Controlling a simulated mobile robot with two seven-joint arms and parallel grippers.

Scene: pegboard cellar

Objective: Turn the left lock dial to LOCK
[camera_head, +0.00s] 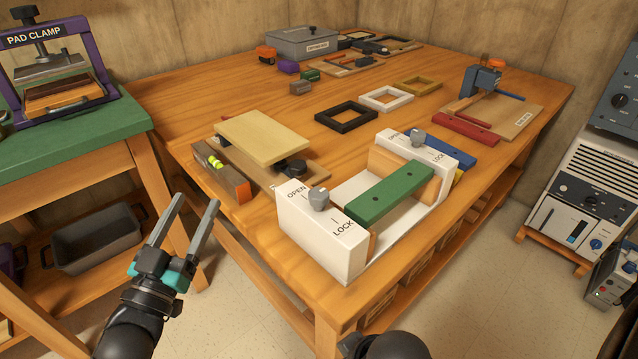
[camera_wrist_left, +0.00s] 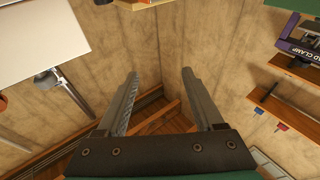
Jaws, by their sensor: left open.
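A white lock fixture (camera_head: 310,242) stands at the table's near corner. Its left block carries a grey lock dial (camera_head: 318,196) between the printed words OPEN and LOCK; I cannot tell which mark the dial points to. A second grey dial (camera_head: 418,137) sits on the right block. A green bar (camera_head: 390,192) lies across the fixture between the blocks. My left gripper (camera_head: 195,202) is open and empty, off the table's edge, left of the fixture and apart from it. In the left wrist view its fingers (camera_wrist_left: 158,100) are spread with nothing between them. My right gripper is not visible.
A level (camera_head: 222,173) and a board with a tan pad (camera_head: 262,138) lie left of the fixture. Black (camera_head: 346,116) and white (camera_head: 386,97) frames lie behind it. A green bench (camera_head: 70,140) with a pad clamp stands at left. Floor shows between bench and table.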

